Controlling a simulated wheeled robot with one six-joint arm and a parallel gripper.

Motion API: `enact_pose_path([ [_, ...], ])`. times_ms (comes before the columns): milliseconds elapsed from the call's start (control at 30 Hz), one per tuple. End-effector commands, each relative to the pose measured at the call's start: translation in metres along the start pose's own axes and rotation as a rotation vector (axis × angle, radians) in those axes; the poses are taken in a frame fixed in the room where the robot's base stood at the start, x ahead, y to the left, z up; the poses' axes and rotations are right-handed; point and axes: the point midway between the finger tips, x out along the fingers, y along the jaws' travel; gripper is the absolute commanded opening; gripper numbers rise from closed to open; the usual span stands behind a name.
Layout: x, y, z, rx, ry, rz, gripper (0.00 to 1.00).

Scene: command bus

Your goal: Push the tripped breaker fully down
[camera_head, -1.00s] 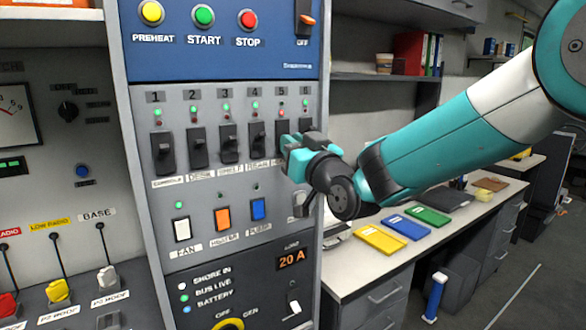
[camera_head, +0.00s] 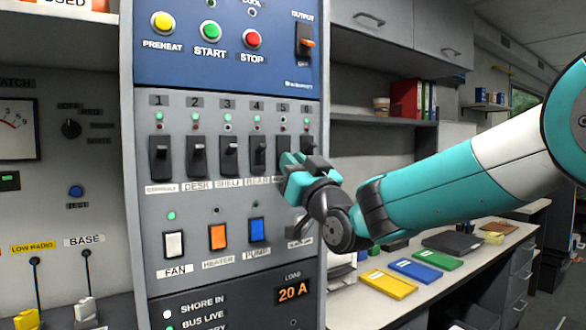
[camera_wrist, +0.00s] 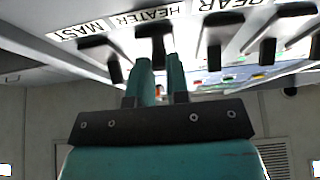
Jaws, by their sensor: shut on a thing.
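The breaker panel (camera_head: 230,106) holds a row of numbered black breaker levers, each with small lights above. The number 5 breaker is mostly hidden behind my gripper (camera_head: 290,175) in the head view. In the wrist view, the black lever by the HEATER label (camera_wrist: 153,32) is at the tips of my gripper (camera_wrist: 160,62). The fingers are close together, shut on this lever. How far the lever is tilted cannot be told. The number 4 breaker (camera_head: 257,152) stands just left of my gripper, and number 6 is partly hidden behind it.
The fan rocker (camera_head: 174,244), heater rocker (camera_head: 218,237) and pump rocker (camera_head: 256,230) sit below the breakers. The MAST lever (camera_wrist: 98,42) and the GEAR or REAR lever (camera_wrist: 214,30) flank the fingers closely. A desk with coloured folders (camera_head: 412,269) stands right of the cabinet.

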Motion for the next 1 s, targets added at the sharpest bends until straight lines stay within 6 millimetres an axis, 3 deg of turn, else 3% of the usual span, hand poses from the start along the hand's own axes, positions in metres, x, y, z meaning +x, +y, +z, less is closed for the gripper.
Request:
enact_pose_path([
  [33,0.001,0.0,-0.002,0.0,0.005,0.0,0.2],
  [133,0.0,0.0,-0.001,0.0,0.004,0.0,0.41],
  [533,-0.01,0.0,0.001,-0.001,0.001,0.0,0.41],
  [667,-0.033,0.0,0.003,0.0,0.001,0.001,0.41],
  [1000,-0.123,0.001,0.006,0.0,0.004,0.003,0.41],
])
